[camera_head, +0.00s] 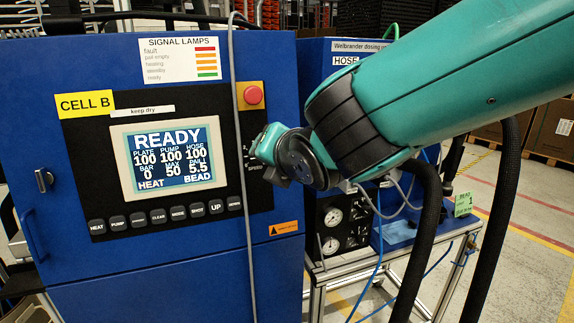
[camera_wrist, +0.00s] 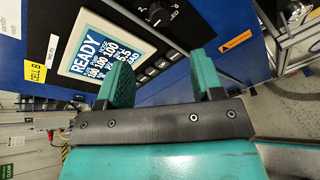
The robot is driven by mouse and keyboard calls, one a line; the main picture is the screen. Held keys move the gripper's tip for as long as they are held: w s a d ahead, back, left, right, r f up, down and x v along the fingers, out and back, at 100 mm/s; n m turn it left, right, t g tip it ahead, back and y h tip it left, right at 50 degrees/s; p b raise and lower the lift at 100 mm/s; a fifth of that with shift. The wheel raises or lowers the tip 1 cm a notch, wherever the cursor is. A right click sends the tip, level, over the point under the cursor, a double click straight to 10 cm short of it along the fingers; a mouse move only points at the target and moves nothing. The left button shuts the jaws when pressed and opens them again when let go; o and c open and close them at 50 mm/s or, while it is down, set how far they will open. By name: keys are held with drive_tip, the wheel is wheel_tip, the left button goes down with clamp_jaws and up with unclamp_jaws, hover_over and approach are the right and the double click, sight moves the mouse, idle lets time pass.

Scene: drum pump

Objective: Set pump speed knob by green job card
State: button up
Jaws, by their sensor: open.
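The black speed knob (camera_wrist: 154,15) is on the panel at the top of the wrist view, with a white scale around it; its setting is too small to read surely. In the head view my arm hides it, beside the partly covered SPEED lettering. My gripper (camera_wrist: 160,66) is open, its two green fingers apart with nothing between them. The knob lies beyond the fingertips, not touched. The green job card (camera_head: 463,204) stands on the cart at right; its large text looks like BEAD 1, and its small line is unreadable.
A red stop button (camera_head: 252,95) sits above the knob area. A grey cable (camera_head: 242,190) hangs down the cabinet front. Gauges (camera_head: 332,230) are at right.

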drive_tip(key=v, duration=0.5)
drive_tip(key=shift+s+d+r+b, duration=0.15)
drive_tip(key=shift+s+b, duration=0.15)
drive_tip(key=shift+b, duration=0.05)
drive_tip(key=s+d+f+m+g, duration=0.6)
drive_tip(key=d+f+m, duration=0.1)
drive_tip(key=m, duration=0.5)
drive_tip(key=s+d+f+m+g, duration=0.1)
drive_tip(key=s+d+m+g, duration=0.1)
drive_tip(key=s+m, duration=0.4)
drive_tip(key=s+d+f+m+g, duration=0.2)
drive_tip(key=s+d+m+g, duration=0.1)
drive_tip(key=s+m, duration=0.4)
drive_tip(key=shift+s+g, duration=0.9)
